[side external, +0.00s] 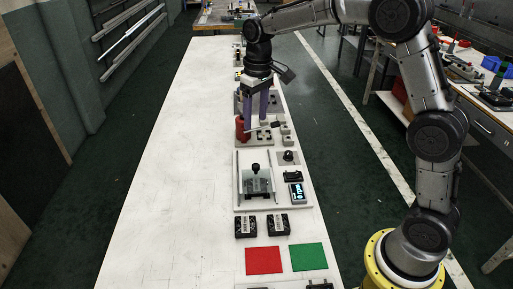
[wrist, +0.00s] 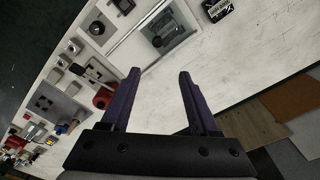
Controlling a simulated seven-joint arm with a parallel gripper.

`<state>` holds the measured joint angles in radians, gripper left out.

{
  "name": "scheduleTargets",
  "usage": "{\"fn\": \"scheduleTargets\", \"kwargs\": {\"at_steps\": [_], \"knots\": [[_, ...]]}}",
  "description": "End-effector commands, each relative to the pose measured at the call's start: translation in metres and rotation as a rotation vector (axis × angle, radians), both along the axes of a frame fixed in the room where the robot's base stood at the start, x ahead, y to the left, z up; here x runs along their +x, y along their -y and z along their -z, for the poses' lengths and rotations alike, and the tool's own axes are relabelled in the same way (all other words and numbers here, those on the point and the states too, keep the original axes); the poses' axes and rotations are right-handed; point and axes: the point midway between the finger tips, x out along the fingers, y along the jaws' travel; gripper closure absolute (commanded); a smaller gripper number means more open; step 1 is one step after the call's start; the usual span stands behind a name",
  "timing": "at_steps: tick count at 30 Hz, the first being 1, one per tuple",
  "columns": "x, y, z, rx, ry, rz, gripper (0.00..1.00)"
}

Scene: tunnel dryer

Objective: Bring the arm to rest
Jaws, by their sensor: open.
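My gripper (side external: 256,112) points down over the far part of the long white table, with two purple fingers. In the side view it overlaps a small fixture with a red part (side external: 240,128). I cannot tell its exact height there.
Fixtures line the white table's (side external: 180,170) right side, including a clear-covered station (side external: 257,185). Two black blocks (side external: 246,227) (side external: 278,224), a red mat (side external: 264,261) and a green mat (side external: 308,257) lie nearer. The table's left side is bare.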

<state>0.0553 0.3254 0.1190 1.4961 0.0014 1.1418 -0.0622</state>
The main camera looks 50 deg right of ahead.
Motion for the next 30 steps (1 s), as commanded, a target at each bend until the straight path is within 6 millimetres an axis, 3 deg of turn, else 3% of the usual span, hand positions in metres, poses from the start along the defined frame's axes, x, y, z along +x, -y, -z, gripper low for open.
{"fn": "scheduleTargets", "kwargs": {"at_steps": [1, 6, 10, 14, 19, 24, 30], "knots": [[-0.007, -0.002, -0.02, -0.002, 0.039, -0.004, 0.38], [-0.054, -0.009, -0.075, -0.007, 0.147, -0.014, 0.38], [-0.099, -0.014, -0.101, -0.009, 0.221, -0.019, 0.38], [-0.147, -0.019, -0.114, -0.009, 0.292, -0.022, 0.38], [-0.21, -0.023, -0.112, -0.008, 0.378, -0.021, 0.38], [-0.264, -0.025, -0.086, -0.003, 0.439, -0.016, 0.38], [-0.294, -0.025, -0.048, 0.001, 0.436, -0.005, 0.38]]}}
